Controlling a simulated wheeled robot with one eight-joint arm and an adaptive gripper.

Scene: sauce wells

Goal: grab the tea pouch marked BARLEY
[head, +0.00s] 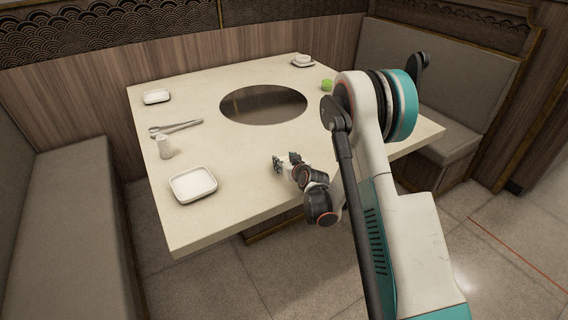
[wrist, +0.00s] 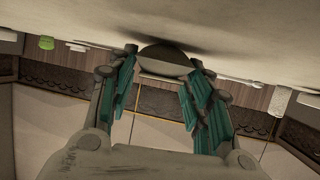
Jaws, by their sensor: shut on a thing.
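My gripper (head: 283,163) is low over the near right part of the cream table, fingers toward the tabletop's middle. In the wrist view my gripper (wrist: 164,58) has its two teal-lined fingers closed on a small pale grey pouch (wrist: 165,68), dark on its upper side in the picture. The pouch sits between the fingertips, close to the table surface. No lettering on it can be read, so I cannot tell whether it says BARLEY. In the head view the fingers and wrist mostly hide it.
The table (head: 230,205) has a dark round recess (head: 263,104). White dishes (head: 193,184) (head: 156,97), tongs (head: 176,127) and a shaker (head: 164,149) are at left. A green item (head: 326,85) and white dish (head: 302,62) are at the back. Benches (head: 68,215) flank it.

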